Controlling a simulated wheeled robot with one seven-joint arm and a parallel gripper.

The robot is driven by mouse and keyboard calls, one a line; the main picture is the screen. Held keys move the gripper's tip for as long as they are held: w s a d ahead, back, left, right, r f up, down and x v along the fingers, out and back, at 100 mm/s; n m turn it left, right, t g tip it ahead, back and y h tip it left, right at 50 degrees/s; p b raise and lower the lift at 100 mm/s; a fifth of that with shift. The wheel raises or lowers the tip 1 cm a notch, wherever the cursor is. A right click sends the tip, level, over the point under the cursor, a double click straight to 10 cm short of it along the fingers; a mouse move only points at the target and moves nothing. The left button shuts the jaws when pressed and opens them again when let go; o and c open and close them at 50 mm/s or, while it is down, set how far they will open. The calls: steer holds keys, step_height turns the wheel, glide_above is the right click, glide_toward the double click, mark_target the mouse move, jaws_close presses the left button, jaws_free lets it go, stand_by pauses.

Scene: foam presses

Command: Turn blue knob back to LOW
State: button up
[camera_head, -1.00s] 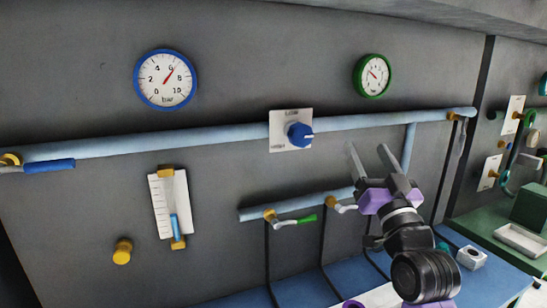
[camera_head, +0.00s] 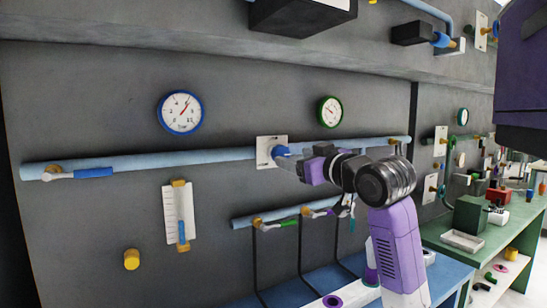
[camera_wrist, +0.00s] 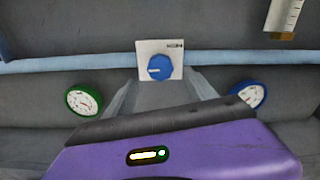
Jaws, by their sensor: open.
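The blue knob (camera_head: 281,151) sits on a white plate (camera_head: 264,160) on the blue pipe. In the upside-down wrist view the knob (camera_wrist: 159,65) is seen face-on, and its pale pointer mark lies to the picture's left. Small dark lettering on the plate (camera_wrist: 175,56) is too blurred to read there. My gripper (camera_head: 284,163) is at the knob in the head view, partly hiding it and the plate. In the wrist view my gripper (camera_wrist: 162,80) is open, one finger on each side of the knob; contact cannot be told.
The pipe (camera_head: 130,163) runs along the wall beside the plate. A blue-rimmed gauge (camera_head: 181,112) and a green-rimmed gauge (camera_head: 330,111) hang above. A lower pipe (camera_head: 284,214) with valves, a flow tube (camera_head: 180,225) and a yellow button (camera_head: 131,259) are below.

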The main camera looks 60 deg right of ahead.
mark_target(284, 155)
steer(key=shift+p+x, duration=0.6)
steer(key=shift+x, duration=3.25)
steer(key=c, duration=1.4)
